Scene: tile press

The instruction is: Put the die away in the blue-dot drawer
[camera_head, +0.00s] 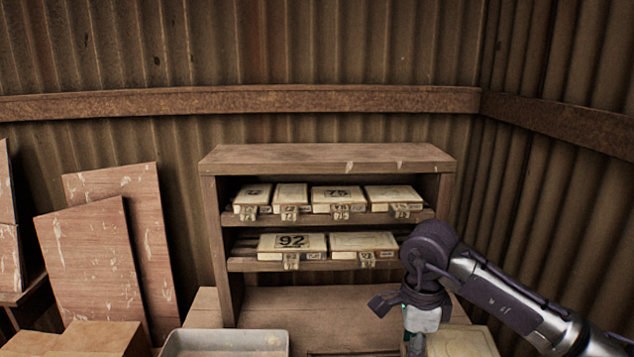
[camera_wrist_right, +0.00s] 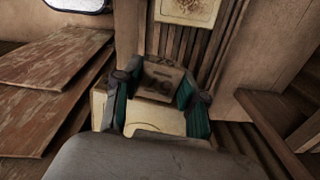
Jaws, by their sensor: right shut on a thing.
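My right gripper (camera_head: 414,343) reaches down at the lower right in the head view, its fingertips cut off by the bottom edge. In the right wrist view, its green-padded fingers (camera_wrist_right: 158,90) are shut on the die (camera_wrist_right: 158,82), which shows a brown face with dark markings between them. A cream block (camera_head: 462,342) lies beside and behind the gripper in the head view. Cream surface also shows below and left of the fingers in the wrist view; I cannot tell whether it belongs to the held die. No blue dot or drawer is visible. My left gripper is out of view.
A wooden shelf unit (camera_head: 325,156) holds several cream tagged blocks (camera_head: 338,199) on two shelves. A grey tray (camera_head: 225,343) stands at the front. The shelf unit's lower wooden surface (camera_head: 320,300) is mostly clear.

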